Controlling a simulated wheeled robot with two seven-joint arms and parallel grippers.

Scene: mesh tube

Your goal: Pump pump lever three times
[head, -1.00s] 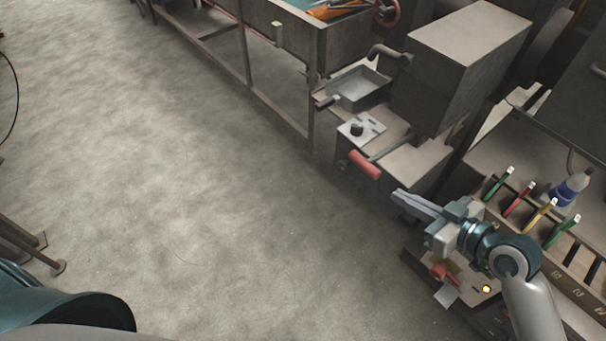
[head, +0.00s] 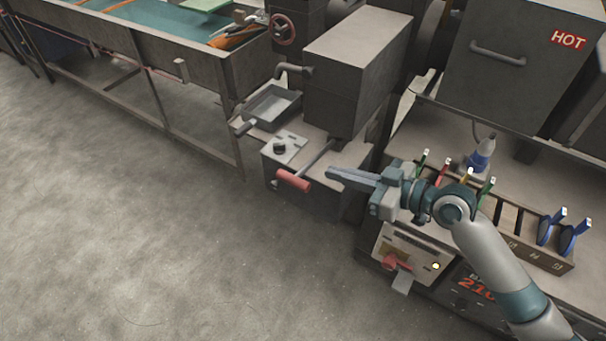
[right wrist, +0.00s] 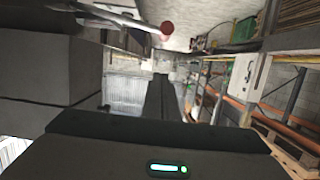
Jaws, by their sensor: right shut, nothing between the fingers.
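The pump lever is a grey rod with a red handle (head: 293,180) that sticks out from the front of the pump unit. The lever's red end also shows at the top of the right wrist view (right wrist: 166,28). My right gripper (head: 331,173) is shut and empty. In the head view its fingertips are just right of the red handle, with a small gap in the picture; I cannot tell the gap in depth. In the right wrist view the shut fingers (right wrist: 160,98) point away below the red end. My left gripper is not in view.
A grey box (head: 345,75) stands behind the lever, with a metal tray (head: 272,106) and a black knob (head: 280,148) to its left. A rack with coloured-handled tools (head: 510,225) and a blue-white bottle (head: 482,155) are at right. Open floor lies at left.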

